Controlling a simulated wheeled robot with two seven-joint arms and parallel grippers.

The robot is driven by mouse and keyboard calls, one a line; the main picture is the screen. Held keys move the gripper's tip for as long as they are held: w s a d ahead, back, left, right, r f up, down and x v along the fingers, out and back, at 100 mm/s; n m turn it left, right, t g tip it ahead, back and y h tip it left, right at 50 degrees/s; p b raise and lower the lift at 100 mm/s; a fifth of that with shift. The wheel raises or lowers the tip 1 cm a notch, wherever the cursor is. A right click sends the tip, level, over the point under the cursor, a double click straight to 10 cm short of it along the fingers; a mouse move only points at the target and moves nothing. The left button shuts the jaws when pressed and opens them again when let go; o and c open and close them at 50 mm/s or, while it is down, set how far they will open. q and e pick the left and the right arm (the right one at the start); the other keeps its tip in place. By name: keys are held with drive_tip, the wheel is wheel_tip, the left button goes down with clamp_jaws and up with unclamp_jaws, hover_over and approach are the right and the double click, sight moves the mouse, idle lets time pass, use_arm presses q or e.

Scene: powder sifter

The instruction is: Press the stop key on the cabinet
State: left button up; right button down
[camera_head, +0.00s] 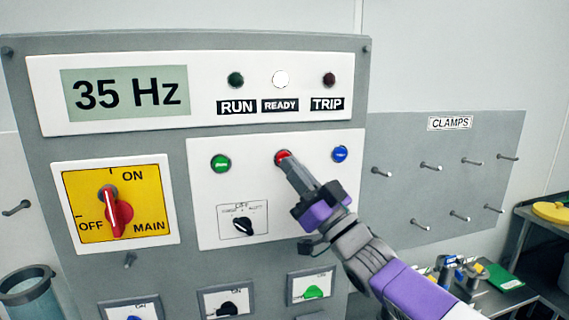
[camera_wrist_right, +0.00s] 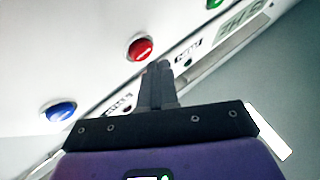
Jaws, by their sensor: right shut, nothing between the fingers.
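The grey cabinet (camera_head: 350,75) faces me with a white key panel (camera_head: 205,210). On it are a green key (camera_head: 220,163), a red key (camera_head: 283,156) and a blue key (camera_head: 340,153). No lettering shows on the red key, which looks like the stop key. My right gripper (camera_head: 288,165) is shut and empty, its tips overlapping the red key's lower edge. In the right wrist view the red key (camera_wrist_right: 140,48) shows whole, just beyond the fingertips (camera_wrist_right: 158,66). I cannot tell whether they touch. The left gripper is not in view.
The display (camera_head: 125,93) reads 35 Hz. The READY lamp (camera_head: 280,79) is white and bright; the RUN lamp (camera_head: 235,79) and TRIP lamp (camera_head: 329,80) are dark. A main switch (camera_head: 115,205) and a small black selector (camera_head: 243,227) sit nearby. A pegboard marked CLAMPS (camera_head: 450,180) is at right.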

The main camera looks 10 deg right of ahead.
drive_tip(key=shift+s, duration=0.1)
drive_tip(key=s+b, duration=0.2)
drive_tip(key=s, duration=0.2)
drive_tip(key=shift+s, duration=0.4)
drive_tip(key=shift+d, duration=0.1)
idle(0.5)
